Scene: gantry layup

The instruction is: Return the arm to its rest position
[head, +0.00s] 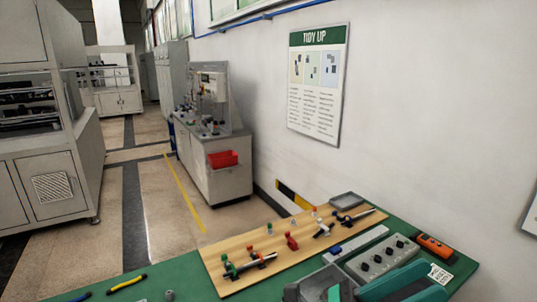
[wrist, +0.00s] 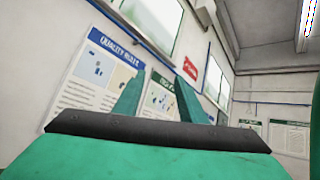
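My gripper (wrist: 160,88) shows in the wrist view as two green fingers standing apart, with nothing between them. It points up toward the wall posters and windows, away from the bench top. In the head view, green parts of my arm show at the bottom right, over the near side of the green bench (head: 185,272). I cannot make out the fingertips there.
A wooden board (head: 235,246) with several small fittings lies on the bench. A yellow-and-black tool (head: 127,283) lies at left. The wall is behind.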

